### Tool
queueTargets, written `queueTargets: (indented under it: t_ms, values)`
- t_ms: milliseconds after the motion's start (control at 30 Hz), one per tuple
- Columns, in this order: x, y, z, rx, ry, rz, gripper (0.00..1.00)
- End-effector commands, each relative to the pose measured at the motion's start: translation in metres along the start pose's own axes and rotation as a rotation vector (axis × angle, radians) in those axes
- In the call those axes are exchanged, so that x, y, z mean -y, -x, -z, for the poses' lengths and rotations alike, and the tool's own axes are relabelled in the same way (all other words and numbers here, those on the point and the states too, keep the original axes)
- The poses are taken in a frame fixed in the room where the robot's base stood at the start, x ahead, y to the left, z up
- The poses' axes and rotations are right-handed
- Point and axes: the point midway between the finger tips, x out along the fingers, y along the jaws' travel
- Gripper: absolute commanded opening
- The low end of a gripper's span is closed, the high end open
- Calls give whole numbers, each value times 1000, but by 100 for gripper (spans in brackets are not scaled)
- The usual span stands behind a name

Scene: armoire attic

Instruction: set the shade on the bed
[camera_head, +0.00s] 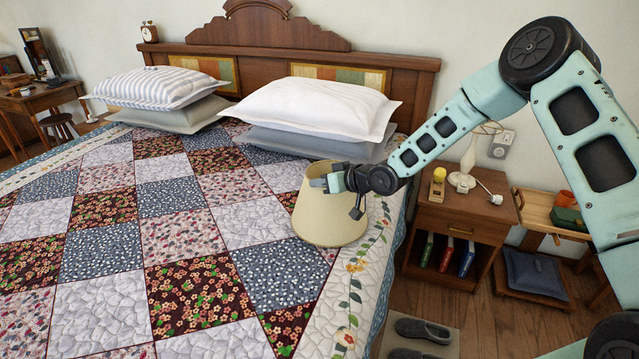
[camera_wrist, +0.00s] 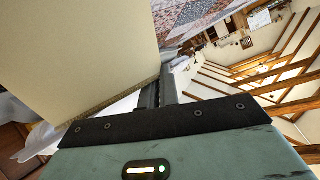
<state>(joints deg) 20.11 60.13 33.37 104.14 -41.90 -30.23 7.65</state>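The shade (camera_head: 330,225) is a cream, tapered lampshade at the right side of the patchwork bed (camera_head: 150,225), narrow end up. It stands upright over the quilt's flowered border; whether its lower rim bears on the quilt is hard to tell. My gripper (camera_head: 320,184) is at its upper rim, reaching in from the right. In the wrist view the shade (camera_wrist: 75,50) fills the upper left, and its trimmed edge runs to my closely spaced dark fingers (camera_wrist: 160,92). They appear shut on the rim, though the contact is partly hidden.
White and grey pillows (camera_head: 320,108) lie behind the shade, with striped and grey ones farther left. A nightstand (camera_head: 460,215) at right holds a bare lamp base (camera_head: 463,178) and small items. Slippers (camera_head: 423,330) lie on the floor. The quilt's middle is clear.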

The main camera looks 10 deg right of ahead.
Motion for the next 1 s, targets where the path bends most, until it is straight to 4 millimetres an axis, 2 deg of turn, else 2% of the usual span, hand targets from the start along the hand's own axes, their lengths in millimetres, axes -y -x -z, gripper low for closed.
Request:
queueTargets:
  t_ms: [667,767,800,1000]
  values:
    - [-3,-5,-10,-1,0,0,0]
    - [-3,-5,-9,-1,1,0,25]
    - [-3,-5,-9,-1,0,0,28]
    - [-3,-5,-10,1,0,0,28]
